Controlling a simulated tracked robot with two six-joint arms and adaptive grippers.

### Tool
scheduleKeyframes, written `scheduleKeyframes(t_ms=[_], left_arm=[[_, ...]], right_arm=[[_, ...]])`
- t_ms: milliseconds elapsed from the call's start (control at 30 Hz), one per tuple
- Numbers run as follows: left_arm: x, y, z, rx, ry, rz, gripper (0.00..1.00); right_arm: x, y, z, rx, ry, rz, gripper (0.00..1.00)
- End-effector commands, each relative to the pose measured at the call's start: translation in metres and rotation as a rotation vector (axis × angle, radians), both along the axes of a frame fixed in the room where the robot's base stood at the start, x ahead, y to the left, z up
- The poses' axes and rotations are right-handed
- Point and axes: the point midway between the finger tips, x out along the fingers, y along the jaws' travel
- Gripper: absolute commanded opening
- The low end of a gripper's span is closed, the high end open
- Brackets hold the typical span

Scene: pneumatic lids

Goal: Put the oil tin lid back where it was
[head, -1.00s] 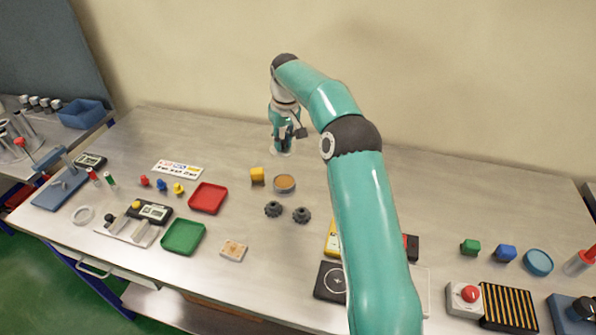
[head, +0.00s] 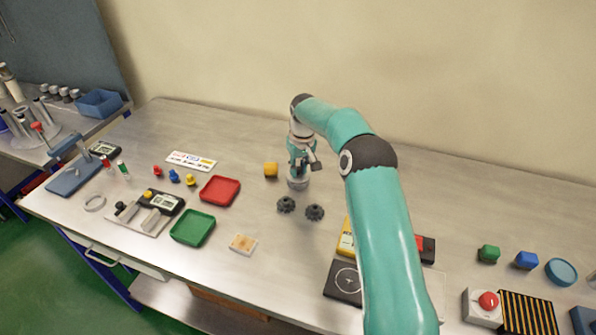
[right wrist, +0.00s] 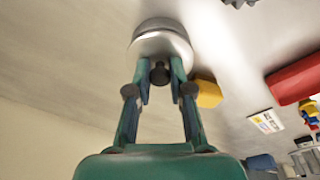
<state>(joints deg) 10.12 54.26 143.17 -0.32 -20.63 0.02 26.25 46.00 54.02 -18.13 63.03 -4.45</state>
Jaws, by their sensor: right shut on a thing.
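The oil tin (head: 298,184) is a small round silvery tin in the middle of the table, under my right gripper (head: 299,168). In the right wrist view my right gripper (right wrist: 160,72) is shut on the dark knob of the round metal oil tin lid (right wrist: 165,46). The lid is at the tin's top, covering its opening. A round rim shows just beyond the lid in that view. I cannot tell whether the lid rests fully on the tin or is slightly above it. My left gripper is not in view.
A yellow block (head: 271,169) stands close left of the tin. A red tray (head: 219,190) and a green tray (head: 193,228) are further left. The table behind the tin is clear.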

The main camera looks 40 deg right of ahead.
Motion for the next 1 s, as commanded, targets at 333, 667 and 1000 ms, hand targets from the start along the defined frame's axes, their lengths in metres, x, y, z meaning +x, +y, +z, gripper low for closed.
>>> scheduleKeyframes(t_ms=[333, 667, 1000], left_arm=[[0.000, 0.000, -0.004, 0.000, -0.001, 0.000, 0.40], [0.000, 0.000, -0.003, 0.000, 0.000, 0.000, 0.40], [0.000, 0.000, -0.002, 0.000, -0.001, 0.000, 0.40]], right_arm=[[0.001, 0.001, -0.007, 0.000, 0.001, 0.002, 0.00], [0.001, 0.002, -0.006, 0.001, 0.002, 0.003, 0.46], [0.001, 0.002, 0.011, -0.001, -0.002, 0.003, 0.46]])
